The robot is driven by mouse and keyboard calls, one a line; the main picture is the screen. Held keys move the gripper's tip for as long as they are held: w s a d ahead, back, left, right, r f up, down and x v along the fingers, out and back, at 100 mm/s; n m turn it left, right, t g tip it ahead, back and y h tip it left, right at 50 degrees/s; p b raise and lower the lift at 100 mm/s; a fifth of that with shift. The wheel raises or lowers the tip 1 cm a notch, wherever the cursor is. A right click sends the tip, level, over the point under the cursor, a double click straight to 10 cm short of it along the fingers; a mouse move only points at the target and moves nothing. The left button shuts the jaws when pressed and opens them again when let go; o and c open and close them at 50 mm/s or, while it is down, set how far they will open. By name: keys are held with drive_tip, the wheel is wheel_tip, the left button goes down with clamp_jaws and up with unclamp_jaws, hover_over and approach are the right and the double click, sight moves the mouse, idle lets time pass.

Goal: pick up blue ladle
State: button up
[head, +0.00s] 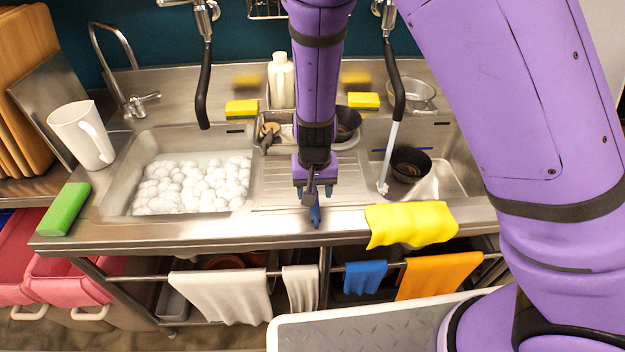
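My gripper (314,191) points down over the front of the ribbed steel drainboard, between the two sinks. Its two fingertips show apart, so it looks open. A narrow blue piece (315,215) shows just below and between the fingertips, at the counter's front edge. It looks like part of the blue ladle, with a dark part running up in front of the gripper. The rest of its shape is unclear. I cannot tell whether the fingers touch it.
The left sink (122,187) holds white foam. The right sink (462,178) holds a dark bowl (409,164). A yellow cloth (408,224) hangs over the front edge. A white mug (82,135) and green sponge (64,209) stand left. Bowls and a bottle (281,82) stand behind my gripper.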

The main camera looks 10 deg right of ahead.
drive_tip(key=shift+f, duration=1.3)
clamp_jaws()
drive_tip(key=shift+r, duration=0.1)
